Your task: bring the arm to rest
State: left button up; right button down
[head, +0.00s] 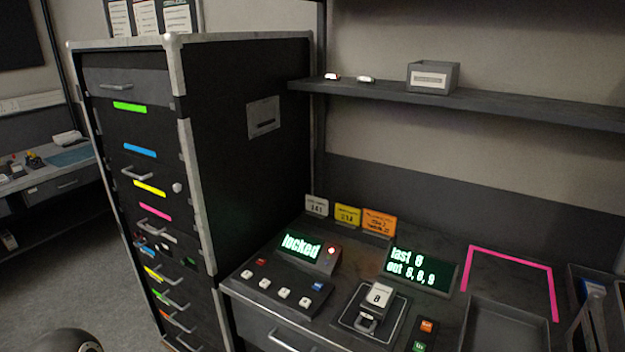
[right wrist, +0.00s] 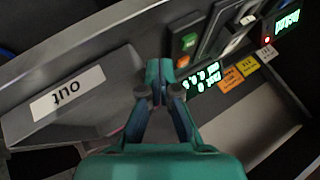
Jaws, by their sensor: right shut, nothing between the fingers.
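My right gripper (right wrist: 160,72) shows in the right wrist view, with its teal fingers closed together and nothing between them. It is over the desk, beside the grey tray with the white "out" label (right wrist: 67,93). The fingers seem apart from the tray, but the gap is hard to judge. The right gripper is not clearly visible in the head view. My left gripper is in neither view.
A tall black drawer cabinet (head: 245,165) stands left of the desk. The desk holds a "locked" display (head: 302,246), a "last 8" display (head: 418,268), a block marked 8 (head: 377,297) and a pink outline (head: 512,257). A shelf (head: 500,107) runs above.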

jog(key=s+a+f+n+g+y, duration=0.2)
jog(key=s+a+f+n+g, duration=0.3)
jog(key=s+a+f, duration=1.2)
notch_tip(320, 180, down, 4)
jog(key=s+g, duration=0.1)
jog(key=g, duration=0.1)
jog(key=shift+s+a+f+n+g+y, duration=0.2)
jog(key=shift+s+a+n+g+y, duration=0.1)
jog(key=shift+s+a+n, duration=0.1)
